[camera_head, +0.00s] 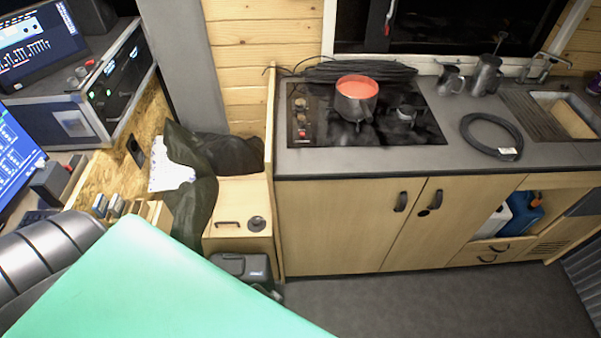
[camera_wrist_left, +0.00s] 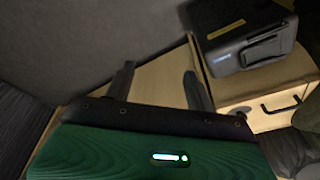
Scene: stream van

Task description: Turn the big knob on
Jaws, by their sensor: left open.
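The black cooktop (camera_head: 370,115) is set in the kitchen counter in the head view. Several small knobs (camera_head: 302,118) line its left edge; I cannot tell from here which is the big one or how each is turned. No cooktop knob shows in that view. My left fingers do not show in the head view. My right gripper is in neither view.
A black box (camera_wrist_left: 250,45) sits close to the right of my left fingers. The floor (camera_head: 420,305) before the cabinets is clear.

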